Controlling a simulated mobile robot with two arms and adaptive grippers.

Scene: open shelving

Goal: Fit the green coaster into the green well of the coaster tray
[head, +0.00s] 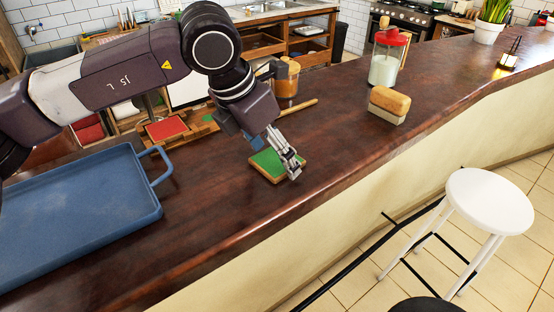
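A square green coaster (266,165) with a light wooden edge is on the dark wooden counter, near its front edge. My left gripper (294,171) points down at the right side of this coaster and overlaps it in the picture. Whether the fingers touch or grip it, I cannot tell. The wooden coaster tray (186,132) is farther back and to the left, partly behind my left arm. It shows a red patch and a smaller green patch; its far part is hidden. My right gripper is not in view.
A blue tray (75,205) with a raised handle fills the left of the counter. An orange-brown jar (287,78), a wooden stick (298,108), a red-lidded jar (385,62) and a wood-topped block (388,104) stand or lie behind. The counter right of the coaster is clear.

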